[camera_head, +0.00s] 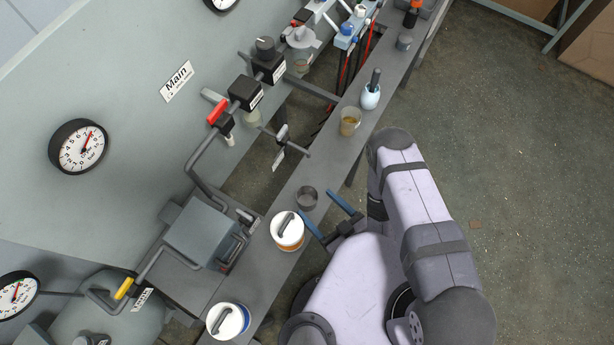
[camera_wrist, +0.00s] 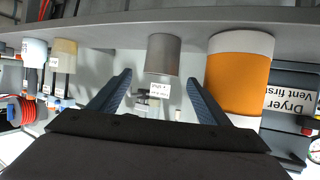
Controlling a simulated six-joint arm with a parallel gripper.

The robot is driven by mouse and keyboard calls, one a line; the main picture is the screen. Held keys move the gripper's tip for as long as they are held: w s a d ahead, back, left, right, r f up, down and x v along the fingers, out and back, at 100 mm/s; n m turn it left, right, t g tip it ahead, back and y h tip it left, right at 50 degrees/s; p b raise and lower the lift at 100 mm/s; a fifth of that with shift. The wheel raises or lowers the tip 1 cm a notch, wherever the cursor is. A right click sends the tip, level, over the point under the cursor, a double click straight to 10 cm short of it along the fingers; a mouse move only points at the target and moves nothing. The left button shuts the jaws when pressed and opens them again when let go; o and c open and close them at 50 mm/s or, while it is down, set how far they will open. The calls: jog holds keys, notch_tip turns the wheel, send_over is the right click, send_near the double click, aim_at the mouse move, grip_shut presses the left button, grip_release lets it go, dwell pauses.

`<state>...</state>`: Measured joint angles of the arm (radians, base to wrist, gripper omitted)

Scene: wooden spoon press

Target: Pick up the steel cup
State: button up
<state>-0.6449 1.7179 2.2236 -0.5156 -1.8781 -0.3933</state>
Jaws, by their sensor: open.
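The steel cup (camera_head: 307,198) is a small grey cylinder standing upright on the narrow grey shelf in the head view. In the wrist view, which is upside down, the steel cup (camera_wrist: 163,54) hangs from the shelf edge at top centre. My gripper (camera_head: 316,204) has two blue fingers spread apart, pointing at the cup from the shelf's right side. In the wrist view my gripper (camera_wrist: 159,79) is open and empty, its fingertips either side of the cup's line. The cup appears just beyond the tips; exact depth is hard to tell.
A white-lidded orange jar (camera_head: 288,231) stands close beside the cup; it also shows in the wrist view (camera_wrist: 238,78). A white-lidded blue jar (camera_head: 228,321) is nearer. A tan cup (camera_head: 350,121) and a pale blue pot (camera_head: 370,96) stand farther along the shelf (camera_head: 326,165).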

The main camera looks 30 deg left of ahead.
aim_at(301, 190)
jog(key=shift+w+a+f, duration=0.15)
jog(key=shift+a+f, duration=0.05)
jog(key=shift+a, duration=0.25)
jog(key=shift+b+x, duration=1.35)
jog(key=shift+x, duration=1.25)
jog(key=c, duration=1.1)
